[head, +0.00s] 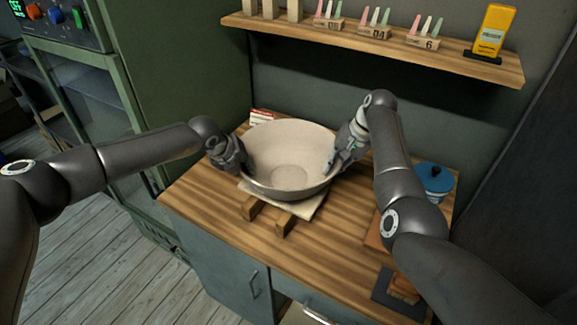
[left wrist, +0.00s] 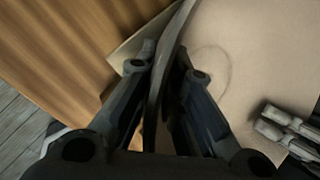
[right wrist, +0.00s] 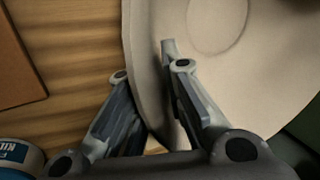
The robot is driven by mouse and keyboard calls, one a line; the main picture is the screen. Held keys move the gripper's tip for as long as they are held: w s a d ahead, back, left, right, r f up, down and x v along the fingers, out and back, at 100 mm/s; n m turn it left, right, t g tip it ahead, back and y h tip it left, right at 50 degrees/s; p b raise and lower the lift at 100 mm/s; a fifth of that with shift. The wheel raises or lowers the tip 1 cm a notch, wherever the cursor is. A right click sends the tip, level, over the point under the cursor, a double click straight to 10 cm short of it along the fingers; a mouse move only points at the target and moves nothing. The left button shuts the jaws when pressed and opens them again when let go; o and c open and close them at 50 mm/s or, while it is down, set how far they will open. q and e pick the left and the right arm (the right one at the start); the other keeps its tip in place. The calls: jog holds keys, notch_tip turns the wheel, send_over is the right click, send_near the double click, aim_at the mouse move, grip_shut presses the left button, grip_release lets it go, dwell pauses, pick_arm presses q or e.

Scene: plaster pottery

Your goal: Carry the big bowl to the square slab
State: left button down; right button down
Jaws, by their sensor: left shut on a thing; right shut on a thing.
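The big bowl (head: 292,150) is wide, pale and empty, and looks about level above the back of the wooden bench. My left gripper (head: 238,160) is shut on its left rim; in the left wrist view the rim runs between the two fingers (left wrist: 160,80). My right gripper (head: 340,155) is shut on its right rim, with the bowl wall between its fingers in the right wrist view (right wrist: 150,90). A pale square slab (head: 303,209) lies under the bowl, mostly hidden, with two wooden bars (head: 267,215) at its front. I cannot tell whether the bowl touches it.
A blue-lidded jar (head: 435,178) stands on the right of the bench, behind my right arm. A dark pad with a wooden block (head: 403,288) is at the front right. A shelf (head: 370,48) with small items hangs above. The front middle of the bench (head: 230,225) is clear.

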pick_arm(q)
jog(key=shift+a, duration=0.1)
pick_arm(e)
jog(key=shift+d, duration=0.15)
pick_arm(q)
jog(key=shift+w+r, duration=0.2)
jog(key=shift+r, duration=0.05)
pick_arm(e)
jog(key=shift+w+r, duration=0.2)
pick_arm(q)
jog(key=shift+r, duration=0.1)
pick_arm(e)
jog(key=shift+r, duration=0.1)
